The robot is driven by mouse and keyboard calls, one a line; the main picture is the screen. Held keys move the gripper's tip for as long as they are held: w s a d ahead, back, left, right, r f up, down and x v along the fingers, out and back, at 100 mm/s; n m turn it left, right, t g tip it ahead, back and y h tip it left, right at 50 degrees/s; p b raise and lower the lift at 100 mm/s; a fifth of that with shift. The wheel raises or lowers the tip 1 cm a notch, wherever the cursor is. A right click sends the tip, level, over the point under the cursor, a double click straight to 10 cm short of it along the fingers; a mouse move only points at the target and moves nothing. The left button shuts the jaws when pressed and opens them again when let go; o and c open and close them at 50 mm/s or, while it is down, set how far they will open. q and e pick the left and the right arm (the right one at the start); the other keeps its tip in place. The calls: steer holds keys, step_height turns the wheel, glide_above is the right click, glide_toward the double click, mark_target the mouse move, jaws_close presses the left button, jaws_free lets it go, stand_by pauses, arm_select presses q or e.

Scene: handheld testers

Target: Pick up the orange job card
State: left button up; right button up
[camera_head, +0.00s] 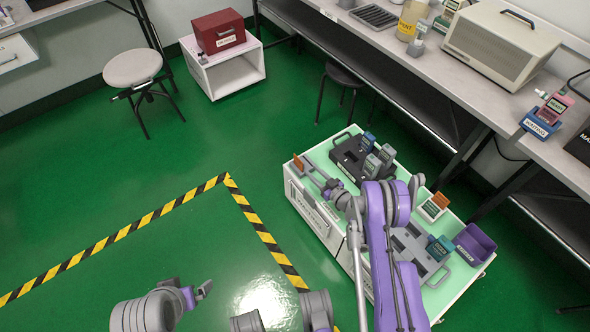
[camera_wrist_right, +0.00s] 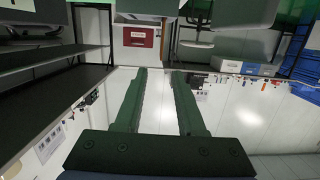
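A small orange card-like piece (camera_head: 299,164) shows at the far left corner of the white cart with a pale green top (camera_head: 318,153). My right gripper (camera_head: 314,174) reaches over that corner, its tips close beside the orange piece; I cannot tell whether they touch. In the right wrist view the two fingers (camera_wrist_right: 158,75) stand apart with nothing visible between them, and no orange card shows there. Another orange item sits in a small white holder (camera_head: 433,207) at the cart's right side. My left gripper (camera_head: 204,289) is low at the front, away from the cart; its opening is unclear.
A dark case with handheld testers (camera_head: 352,157), a grey case (camera_head: 411,248) and a purple bin (camera_head: 474,244) occupy the cart. A bench (camera_head: 410,65) runs along the right. A stool (camera_head: 133,69) and a red box (camera_head: 218,31) stand behind.

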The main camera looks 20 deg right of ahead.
mark_target(298, 158)
steer(key=shift+s+d+f, duration=0.1)
steer(key=shift+f, duration=0.3)
steer(key=shift+w+f, duration=0.15)
steer(key=shift+w, duration=0.15)
steer(key=b+x, duration=0.1)
steer(key=x, duration=0.3)
steer(key=shift+w, duration=0.3)
steer(key=x, duration=0.1)
steer(key=b+x, duration=0.1)
steer(key=x, duration=0.3)
steer(key=shift+w+a, duration=0.15)
steer(key=shift+a, duration=0.2)
jaws_close()
